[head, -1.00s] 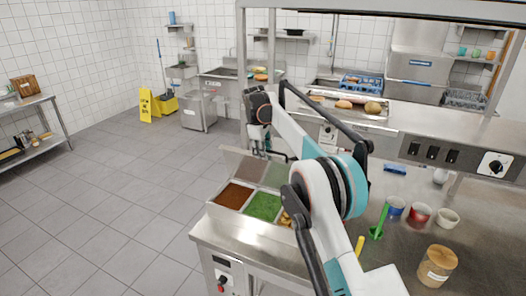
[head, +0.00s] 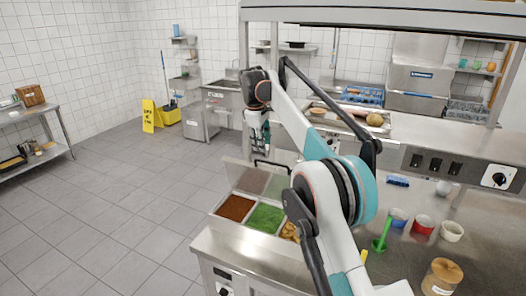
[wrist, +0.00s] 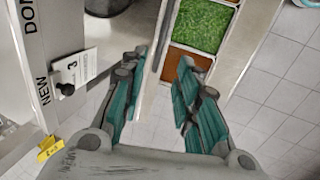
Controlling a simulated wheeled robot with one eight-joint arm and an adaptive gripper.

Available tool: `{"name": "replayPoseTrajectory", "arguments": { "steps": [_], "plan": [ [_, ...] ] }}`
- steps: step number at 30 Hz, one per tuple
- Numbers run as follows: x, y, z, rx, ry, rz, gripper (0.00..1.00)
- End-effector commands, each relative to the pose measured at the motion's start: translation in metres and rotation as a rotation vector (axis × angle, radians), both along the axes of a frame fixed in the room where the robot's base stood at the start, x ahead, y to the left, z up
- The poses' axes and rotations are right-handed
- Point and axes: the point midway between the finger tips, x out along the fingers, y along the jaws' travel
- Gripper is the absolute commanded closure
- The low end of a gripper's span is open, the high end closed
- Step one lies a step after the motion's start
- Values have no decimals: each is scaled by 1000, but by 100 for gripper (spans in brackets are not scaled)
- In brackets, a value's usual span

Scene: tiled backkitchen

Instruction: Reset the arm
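My gripper (head: 257,133) hangs at the end of my white and teal arm, above and beyond the back edge of the food bins in the head view. In the wrist view my gripper (wrist: 162,62) has its two teal fingers spread apart, with nothing between them. The fingers point toward the bins, and a green-filled bin (wrist: 195,22) and a brown-filled bin (wrist: 187,60) lie beyond them. My upper arm hides part of the far counter.
The bin station holds brown (head: 236,207) and green (head: 265,218) fillings. On the right worktop stand a blue cup (head: 398,217), red cup (head: 423,225), white cup (head: 451,231), green utensil (head: 381,240) and tan jar (head: 441,276). A yellow floor sign (head: 152,116) stands back left.

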Motion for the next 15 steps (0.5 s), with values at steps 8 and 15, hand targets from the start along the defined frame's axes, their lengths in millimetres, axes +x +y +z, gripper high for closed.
{"name": "replayPoseTrajectory", "arguments": {
  "steps": [8,15],
  "plan": [
    [-3,1,11,0,0,0,71],
    [-3,0,11,2,-1,-3,71]
  ]
}}
